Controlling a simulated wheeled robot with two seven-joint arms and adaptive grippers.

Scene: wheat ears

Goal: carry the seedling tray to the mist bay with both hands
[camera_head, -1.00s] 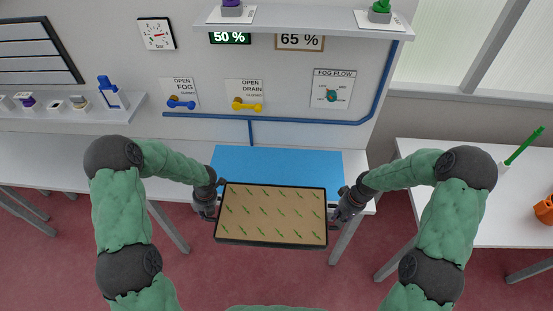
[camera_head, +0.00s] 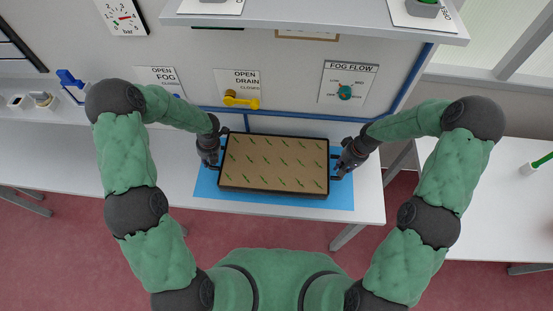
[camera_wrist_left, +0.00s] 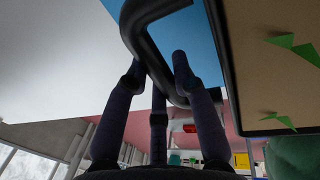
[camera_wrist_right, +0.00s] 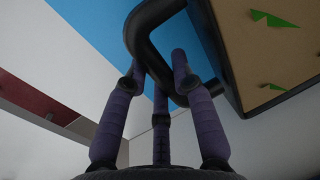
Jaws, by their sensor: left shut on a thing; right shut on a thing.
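The seedling tray (camera_head: 275,165) is a dark-rimmed box with brown soil and rows of small green seedlings. In the head view it is level over the blue mat (camera_head: 340,197), which shows along its front and sides; whether it touches the mat I cannot tell. My left gripper (camera_head: 212,163) is shut on the tray's left handle, a dark loop (camera_wrist_left: 150,25) in the left wrist view. My right gripper (camera_head: 342,168) is shut on the right handle, a loop (camera_wrist_right: 150,30) in the right wrist view.
On the wall behind are a yellow drain lever (camera_head: 241,100), a fog flow dial (camera_head: 345,92) and a blue pipe (camera_head: 300,115). A shelf (camera_head: 320,27) overhangs above. White bench (camera_head: 130,150) is clear to the left; another table (camera_head: 490,200) stands right.

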